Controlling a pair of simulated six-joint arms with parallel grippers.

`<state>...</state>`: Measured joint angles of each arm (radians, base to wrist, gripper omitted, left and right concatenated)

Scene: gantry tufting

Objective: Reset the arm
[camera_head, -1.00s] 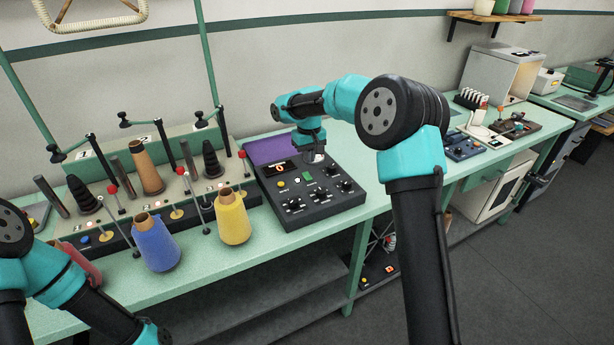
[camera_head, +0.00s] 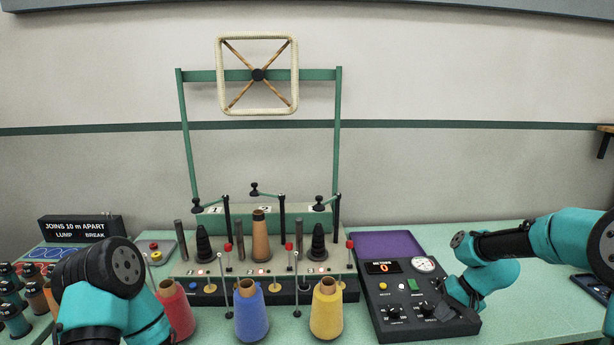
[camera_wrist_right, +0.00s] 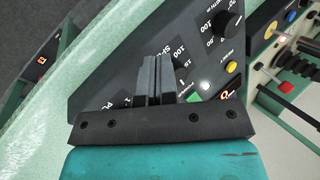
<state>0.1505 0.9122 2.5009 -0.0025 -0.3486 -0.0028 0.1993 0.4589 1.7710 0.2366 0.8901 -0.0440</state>
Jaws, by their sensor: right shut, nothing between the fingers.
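My right arm comes in from the right edge in the head view. Its gripper (camera_head: 447,306) is low over the right side of the black control box (camera_head: 430,328). In the right wrist view the two grey fingers of this gripper (camera_wrist_right: 155,78) are pressed together with nothing between them. They are over the box's face, with knob markings around them; I cannot tell whether they touch it. The box has a red display reading 0 (camera_head: 384,267), a round gauge (camera_head: 424,264) and knobs (camera_head: 393,311). My left arm is folded at the lower left; its gripper is out of frame.
Red (camera_head: 176,312), blue (camera_head: 251,315) and yellow (camera_head: 327,312) yarn cones stand in front of the spindle rack (camera_head: 265,289). A purple pad (camera_head: 389,243) lies behind the box. The green bench (camera_head: 545,325) looks clear beneath my right arm.

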